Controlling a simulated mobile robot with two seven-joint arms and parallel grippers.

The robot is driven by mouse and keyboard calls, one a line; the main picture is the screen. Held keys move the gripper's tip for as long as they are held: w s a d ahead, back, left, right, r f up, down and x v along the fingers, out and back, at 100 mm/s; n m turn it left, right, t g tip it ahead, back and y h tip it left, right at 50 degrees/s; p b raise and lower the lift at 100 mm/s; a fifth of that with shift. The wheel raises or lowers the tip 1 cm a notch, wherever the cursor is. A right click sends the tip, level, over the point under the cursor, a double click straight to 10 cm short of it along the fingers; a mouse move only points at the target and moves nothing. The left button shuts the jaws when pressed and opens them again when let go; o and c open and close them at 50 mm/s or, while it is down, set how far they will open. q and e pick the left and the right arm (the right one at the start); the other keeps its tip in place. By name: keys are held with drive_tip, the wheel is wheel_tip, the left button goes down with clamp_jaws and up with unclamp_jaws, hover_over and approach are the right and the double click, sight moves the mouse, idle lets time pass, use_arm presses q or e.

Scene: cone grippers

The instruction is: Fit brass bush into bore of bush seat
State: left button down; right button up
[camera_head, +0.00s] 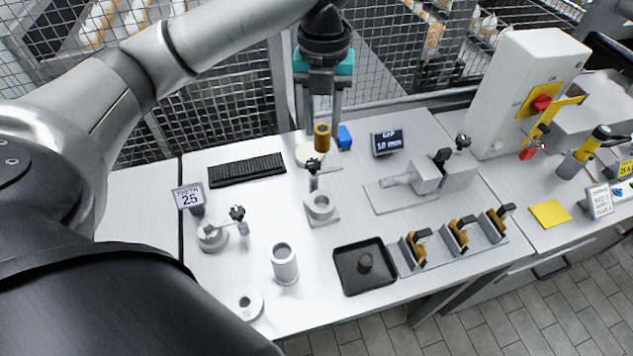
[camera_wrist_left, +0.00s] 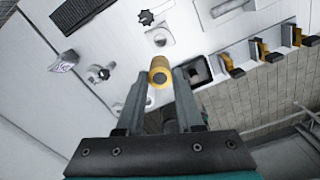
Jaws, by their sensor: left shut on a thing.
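The brass bush (camera_head: 322,137) is a short golden cylinder held at the fingertips of my left gripper (camera_head: 322,122), above the back of the bench. In the left wrist view the brass bush (camera_wrist_left: 160,70) shows its end face between the tips of the left gripper (camera_wrist_left: 160,82). What looks like the bush seat (camera_head: 321,217) is a grey square base with a raised ring and open bore, apart from the bush and nearer the bench front. It also shows in the left wrist view (camera_wrist_left: 160,38). My right gripper is not in view.
A small clamp post (camera_head: 314,180) stands just behind the seat. A hollow grey cylinder (camera_head: 285,268) and a flat ring (camera_head: 246,304) are in front. A black tray (camera_head: 350,283) holds a dark part. A blue block (camera_head: 344,137) is beside the bush. A wire fence is behind.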

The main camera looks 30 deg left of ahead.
use_arm(q)
drive_tip(key=b, duration=0.3)
hover_over(322, 193)
drive_tip(key=s+d, duration=0.1)
drive_tip(key=s, duration=0.1)
wheel_tip(322, 193, down, 15)
wheel_tip(322, 193, down, 5)
drive_tip(key=shift+d, duration=0.1)
drive_tip(key=shift+r, duration=0.1)
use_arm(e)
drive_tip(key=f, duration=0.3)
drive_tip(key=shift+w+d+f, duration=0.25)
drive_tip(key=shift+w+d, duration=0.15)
